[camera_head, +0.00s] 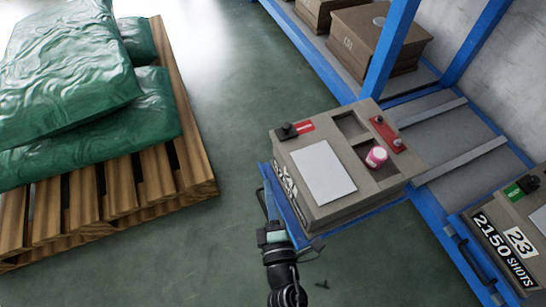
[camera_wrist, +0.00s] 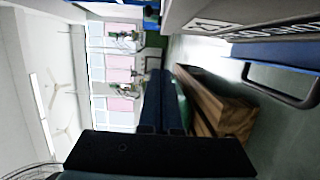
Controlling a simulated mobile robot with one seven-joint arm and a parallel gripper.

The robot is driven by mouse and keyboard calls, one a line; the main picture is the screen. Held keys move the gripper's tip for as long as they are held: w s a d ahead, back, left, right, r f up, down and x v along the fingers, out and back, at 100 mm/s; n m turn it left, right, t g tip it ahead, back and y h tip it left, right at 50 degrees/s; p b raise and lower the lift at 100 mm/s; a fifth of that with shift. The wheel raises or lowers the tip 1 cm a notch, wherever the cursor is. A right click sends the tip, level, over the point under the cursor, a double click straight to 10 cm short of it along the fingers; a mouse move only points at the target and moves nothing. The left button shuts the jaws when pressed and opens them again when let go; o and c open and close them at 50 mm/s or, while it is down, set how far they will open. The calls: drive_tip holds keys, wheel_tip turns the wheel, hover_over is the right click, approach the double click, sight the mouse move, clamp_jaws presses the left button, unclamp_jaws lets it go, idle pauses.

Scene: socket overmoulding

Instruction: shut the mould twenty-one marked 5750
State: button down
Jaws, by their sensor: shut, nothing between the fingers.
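A grey-brown mould (camera_head: 320,205) sits on a blue pulled-out drawer (camera_head: 362,213) in the head view. Its front label (camera_head: 285,185) is seen too steeply to read. On top are a white sheet (camera_head: 322,172), a red tag and a pocket holding a pink-and-white piece (camera_head: 376,157). My gripper (camera_head: 268,205) is at the drawer's front, its fingers partly hard to make out. In the wrist view my gripper's dark fingers (camera_wrist: 162,80) are together and empty. The drawer's black handle (camera_wrist: 285,85) is right of them, apart, below the blue drawer front (camera_wrist: 275,52).
A mould marked 23, 2150 SHOTS (camera_head: 507,245) sits in the blue rack (camera_head: 440,207) at right. More moulds (camera_head: 365,45) sit at the back. A wooden pallet (camera_head: 165,165) with green sacks (camera_head: 75,75) stands left. Floor between pallet and rack is mostly clear.

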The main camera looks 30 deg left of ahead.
drive_tip(key=shift+w+d+b, duration=0.2)
drive_tip(key=shift+w+b, duration=0.1)
drive_tip(key=shift+w, duration=0.55)
drive_tip(key=shift+w+d+b, duration=0.15)
drive_tip(key=shift+w+b, duration=0.1)
drive_tip(key=shift+w, duration=0.55)
drive_tip(key=shift+w+d+b, duration=0.2)
drive_tip(key=shift+w+b, duration=0.1)
drive_tip(key=shift+w, duration=0.55)
